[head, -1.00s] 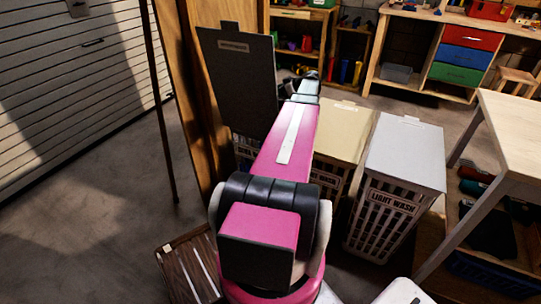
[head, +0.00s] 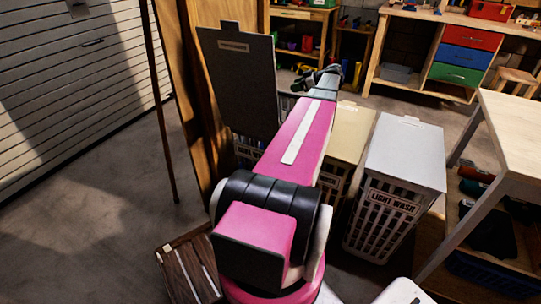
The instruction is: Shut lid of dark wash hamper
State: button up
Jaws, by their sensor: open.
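The dark wash hamper's dark grey lid (head: 240,85) stands raised, almost upright, with a tab at its top edge and a small label. The hamper's slatted body (head: 246,147) shows only in part below the lid; my pink arm hides the rest and its label. My gripper (head: 325,77) is at the far end of my arm, just right of the raised lid, open and apart from it in the picture. Its fingers are small and partly hidden by my wrist.
A tan-lidded hamper (head: 350,130) and the light wash hamper (head: 404,155) stand to the right, both lids shut. A wooden panel (head: 186,90) is close on the left. A wooden table (head: 515,120) stands at the right. The floor at left is open.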

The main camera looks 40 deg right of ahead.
aim_at(241, 66)
jog(key=k, duration=1)
